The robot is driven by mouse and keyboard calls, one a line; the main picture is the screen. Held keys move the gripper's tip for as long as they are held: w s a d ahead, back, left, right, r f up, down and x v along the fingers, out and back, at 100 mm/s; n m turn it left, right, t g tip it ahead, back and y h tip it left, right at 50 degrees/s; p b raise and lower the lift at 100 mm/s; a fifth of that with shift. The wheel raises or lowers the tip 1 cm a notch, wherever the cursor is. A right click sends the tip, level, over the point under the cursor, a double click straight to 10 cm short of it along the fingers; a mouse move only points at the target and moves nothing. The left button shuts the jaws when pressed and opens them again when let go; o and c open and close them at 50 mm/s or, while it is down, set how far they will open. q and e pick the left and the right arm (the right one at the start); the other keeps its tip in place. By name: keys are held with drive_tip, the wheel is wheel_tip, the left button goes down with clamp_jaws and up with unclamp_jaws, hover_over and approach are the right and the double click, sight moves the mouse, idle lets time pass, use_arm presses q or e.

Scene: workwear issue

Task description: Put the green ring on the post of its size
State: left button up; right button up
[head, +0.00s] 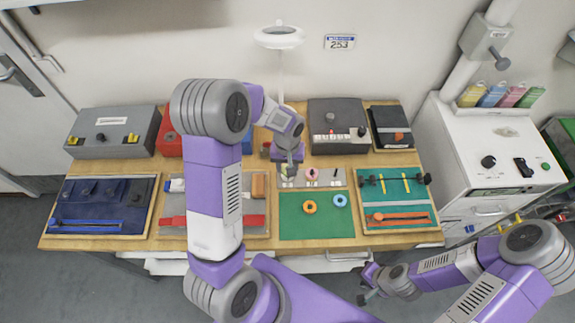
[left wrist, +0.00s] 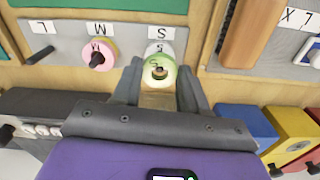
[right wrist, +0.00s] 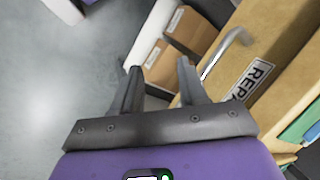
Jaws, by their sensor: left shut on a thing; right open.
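The green ring (left wrist: 151,79), marked S, is between the fingers of my left gripper (left wrist: 158,90), which is shut on it. A dark post end shows in the ring's hole, at the post labelled S; how far down the ring sits cannot be told. In the head view my left gripper (head: 288,170) is over the board's left end. My right gripper (right wrist: 158,82) is open and empty.
An orange ring (head: 310,207) and a blue ring (head: 340,200) lie on the green mat (head: 300,230) in front of the board. Trays of tools flank it, and boxes stand behind. In the head view my right gripper (head: 364,284) is in front of the table, over the floor.

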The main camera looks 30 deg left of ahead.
use_arm(q)
drive_tip(key=shift+f, duration=0.25)
drive_tip(key=o, duration=1.5)
drive_tip(key=shift+r, duration=0.1)
drive_tip(key=shift+r+p, duration=2.4)
drive_tip(key=shift+r, duration=1.05)
